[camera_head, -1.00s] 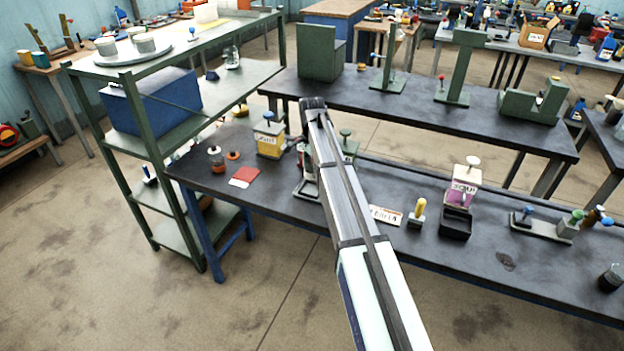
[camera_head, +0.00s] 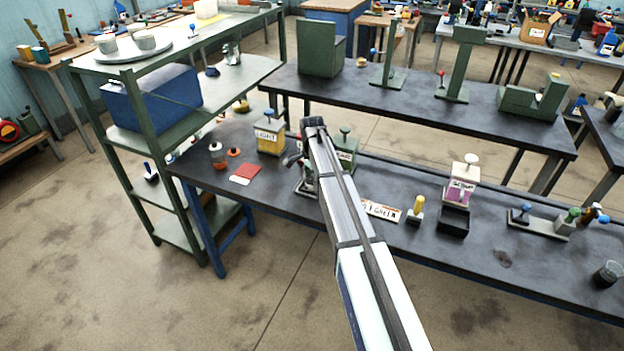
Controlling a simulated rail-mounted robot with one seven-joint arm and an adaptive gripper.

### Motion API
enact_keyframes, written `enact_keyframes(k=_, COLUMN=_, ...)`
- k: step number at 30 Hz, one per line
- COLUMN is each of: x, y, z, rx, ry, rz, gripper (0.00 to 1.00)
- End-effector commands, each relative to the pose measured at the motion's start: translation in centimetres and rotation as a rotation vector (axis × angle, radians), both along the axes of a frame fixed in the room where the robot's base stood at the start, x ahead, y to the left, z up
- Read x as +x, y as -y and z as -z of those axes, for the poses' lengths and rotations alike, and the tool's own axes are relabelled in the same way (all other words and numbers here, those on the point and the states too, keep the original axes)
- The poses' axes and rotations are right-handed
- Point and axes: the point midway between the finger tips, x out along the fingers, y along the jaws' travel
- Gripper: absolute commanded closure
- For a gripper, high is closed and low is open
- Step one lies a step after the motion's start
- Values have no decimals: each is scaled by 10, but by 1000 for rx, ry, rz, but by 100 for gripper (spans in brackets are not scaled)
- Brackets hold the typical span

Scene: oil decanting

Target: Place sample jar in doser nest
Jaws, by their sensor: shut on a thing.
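My arm reaches over the black workbench, and its far end bends down beside the green doser (camera_head: 346,143). A dark part of my gripper (camera_head: 292,159) shows just left of the arm, over a grey stand (camera_head: 307,187). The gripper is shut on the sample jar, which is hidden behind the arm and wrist. I cannot tell the jar's height or whether it touches the stand. A yellow doser (camera_head: 269,136) labelled "LIGHT" stands to the left. A white and pink doser (camera_head: 463,182) stands to the right behind a black nest (camera_head: 453,221).
A green shelf rack (camera_head: 152,140) borders the bench's left end.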

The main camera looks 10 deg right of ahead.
Motion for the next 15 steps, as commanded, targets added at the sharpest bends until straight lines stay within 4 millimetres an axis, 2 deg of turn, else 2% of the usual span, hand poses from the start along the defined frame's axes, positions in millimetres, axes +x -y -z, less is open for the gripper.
enact_keyframes(k=1, x=0, y=0, z=2, rx=0, ry=0, rz=0, gripper=85)
enact_keyframes(k=2, x=0, y=0, z=3, rx=0, ry=0, rz=0, gripper=42)
enact_keyframes(k=3, x=0, y=0, z=2, rx=0, ry=0, rz=0, gripper=28)
enact_keyframes(k=4, x=0, y=0, z=2, rx=0, ry=0, rz=0, gripper=20)
enact_keyframes(k=15, x=0, y=0, z=-1, rx=0, ry=0, rz=0, gripper=20)
